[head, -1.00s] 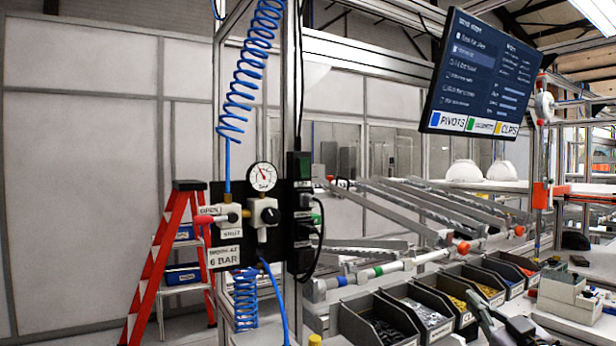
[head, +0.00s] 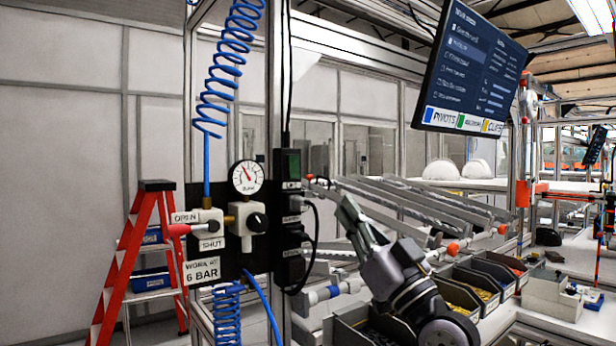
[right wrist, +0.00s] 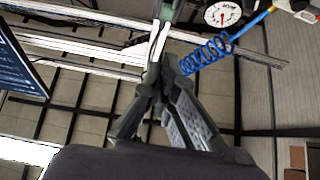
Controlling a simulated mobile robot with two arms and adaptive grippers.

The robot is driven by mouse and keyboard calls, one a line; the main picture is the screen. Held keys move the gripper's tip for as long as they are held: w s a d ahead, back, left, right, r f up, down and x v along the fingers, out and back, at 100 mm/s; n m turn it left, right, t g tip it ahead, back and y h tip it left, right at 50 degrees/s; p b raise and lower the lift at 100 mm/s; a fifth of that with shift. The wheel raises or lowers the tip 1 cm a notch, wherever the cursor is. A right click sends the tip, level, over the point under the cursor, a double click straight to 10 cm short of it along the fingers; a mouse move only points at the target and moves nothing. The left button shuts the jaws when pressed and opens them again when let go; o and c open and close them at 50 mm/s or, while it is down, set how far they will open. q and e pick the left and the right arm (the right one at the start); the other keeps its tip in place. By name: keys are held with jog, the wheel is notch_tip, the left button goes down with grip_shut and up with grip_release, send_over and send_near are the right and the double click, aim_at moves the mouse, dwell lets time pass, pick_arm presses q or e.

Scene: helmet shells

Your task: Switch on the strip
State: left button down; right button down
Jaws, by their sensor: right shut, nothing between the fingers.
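The black power strip (head: 290,225) is mounted upright on the aluminium post, with a dark green switch (head: 291,164) at its top. Black plugs and a looping cable sit in its lower sockets. Whether the switch is lit or pressed is too small to tell. My right gripper (head: 347,208) is shut and empty, raised to the right of the strip and apart from it, its fingers pointing up and left. My left gripper is not in view.
Left of the strip are the pressure gauge (head: 247,177), the red-handled valve (head: 196,228) and a blue coiled hose (head: 226,75). Part bins (head: 480,285) and sloping rails lie below and behind my right arm. A monitor (head: 470,68) hangs upper right. A red stepladder (head: 130,260) stands left.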

jog(key=p, duration=0.4)
send_near(296, 159)
notch_tip(296, 159, up, 3)
jog(key=w+a, duration=0.2)
jog(key=w, duration=0.1)
jog(key=shift+f, duration=0.1)
